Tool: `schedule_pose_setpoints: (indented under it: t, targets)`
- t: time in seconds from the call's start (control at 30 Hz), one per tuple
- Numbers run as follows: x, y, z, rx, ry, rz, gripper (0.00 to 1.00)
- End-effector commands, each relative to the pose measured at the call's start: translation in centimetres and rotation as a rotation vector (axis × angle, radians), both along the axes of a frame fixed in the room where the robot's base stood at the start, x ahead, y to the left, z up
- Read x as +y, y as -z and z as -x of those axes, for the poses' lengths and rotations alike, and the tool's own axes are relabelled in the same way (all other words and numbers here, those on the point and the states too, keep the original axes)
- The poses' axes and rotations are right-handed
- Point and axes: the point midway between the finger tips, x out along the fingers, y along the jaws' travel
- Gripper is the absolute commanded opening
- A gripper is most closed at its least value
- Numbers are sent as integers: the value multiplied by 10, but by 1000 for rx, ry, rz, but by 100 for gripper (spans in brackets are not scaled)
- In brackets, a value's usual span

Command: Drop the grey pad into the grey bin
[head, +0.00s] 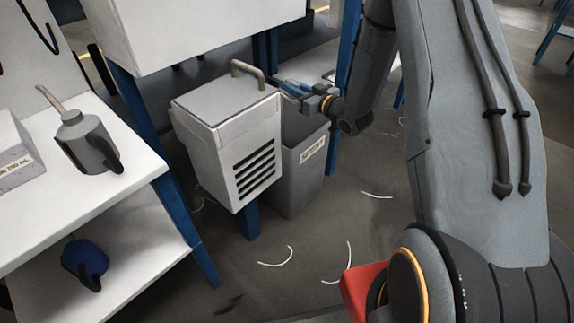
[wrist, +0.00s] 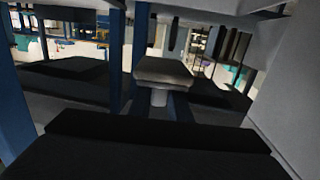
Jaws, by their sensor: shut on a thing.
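The grey bin (head: 302,175) stands on the floor in the head view, a tall open container with a pale label on its front. The vented box hides its left part. My gripper (head: 287,90), with blue parts, is over the bin's open top, just right of the box handle. It is shut on the grey pad. The pad (wrist: 163,72) shows in the wrist view as a flat grey block on a short pale stem. In the head view I cannot make the pad out clearly.
A white vented box (head: 222,125) with a bent handle (head: 248,70) stands close left of the bin. Blue posts (head: 346,60) rise behind it. A white shelf unit (head: 135,155) at left holds a grey oil can (head: 88,142). White curved strands lie on the floor.

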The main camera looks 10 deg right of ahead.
Motion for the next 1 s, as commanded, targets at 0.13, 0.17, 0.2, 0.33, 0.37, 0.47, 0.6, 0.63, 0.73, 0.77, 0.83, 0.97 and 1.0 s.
schedule_pose_setpoints:
  t: [0.13, 0.17, 0.2, 0.33, 0.37, 0.47, 0.6, 0.63, 0.73, 0.77, 0.83, 0.97, 1.0]
  targets:
    - [0, 18, -1, 0, 1, -1, 0]
    - [0, 22, -1, 0, 1, -1, 0]
    - [0, 27, -1, 0, 1, -1, 0]
    - [0, 42, -1, 1, 1, 0, 0]
    - [0, 44, -1, 1, 1, 0, 0]
    - [0, 50, 0, 1, 1, 0, 0]
    - [0, 51, 0, 1, 0, 0, 0]
    - [0, 51, 0, 1, 0, 0, 0]
    - [0, 50, 0, 0, 0, 0, 0]
    - [1, 50, 0, 0, 0, 0, 0]
    - [1, 50, 0, 0, 0, 0, 29]
    - [1, 50, 0, 0, 0, 0, 39]
    - [1, 50, 0, 0, 0, 0, 39]
